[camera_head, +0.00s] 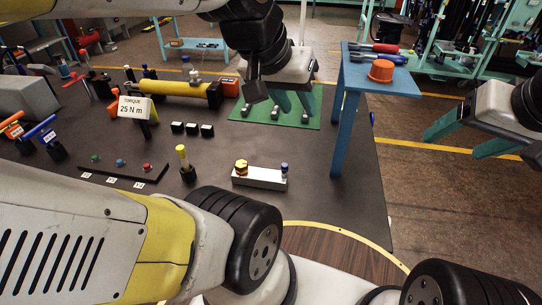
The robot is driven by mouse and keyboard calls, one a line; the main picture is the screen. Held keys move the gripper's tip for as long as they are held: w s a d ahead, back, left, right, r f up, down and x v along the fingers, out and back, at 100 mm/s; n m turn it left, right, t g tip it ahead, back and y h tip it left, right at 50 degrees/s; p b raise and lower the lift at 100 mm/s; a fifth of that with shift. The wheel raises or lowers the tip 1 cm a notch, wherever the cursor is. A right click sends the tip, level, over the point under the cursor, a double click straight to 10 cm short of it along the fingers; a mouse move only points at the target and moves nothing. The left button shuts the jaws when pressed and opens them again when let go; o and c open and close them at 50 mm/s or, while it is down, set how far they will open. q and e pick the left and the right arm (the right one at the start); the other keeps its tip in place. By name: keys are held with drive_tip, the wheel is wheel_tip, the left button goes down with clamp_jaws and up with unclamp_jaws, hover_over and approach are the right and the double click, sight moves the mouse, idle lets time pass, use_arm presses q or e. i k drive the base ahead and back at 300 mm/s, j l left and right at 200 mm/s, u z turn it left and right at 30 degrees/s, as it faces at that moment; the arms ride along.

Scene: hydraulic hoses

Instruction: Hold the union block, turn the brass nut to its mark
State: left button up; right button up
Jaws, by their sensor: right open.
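The union block (261,179) is a silver bar lying on the dark bench top. The brass nut (241,167) sits on its left end, and a blue-topped fitting (284,169) stands on its right end. A mark on the nut is too small to tell. My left gripper (295,112) points down over the green mat, behind the block and apart from it. Its teal fingers are spread with nothing visible between them. My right gripper (453,146) is open and empty, off the bench's right side, far from the block.
A yellow-topped post (184,160) stands left of the block. Orange and blue-handled tools (40,128) stand far left.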

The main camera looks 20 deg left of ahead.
sight(242, 167)
drive_tip(key=k+j+u, duration=0.1)
drive_tip(key=u, duration=0.35)
drive_tip(key=k+j+u, duration=0.1)
drive_tip(key=j+u, duration=0.35)
drive_tip(key=l, duration=0.1)
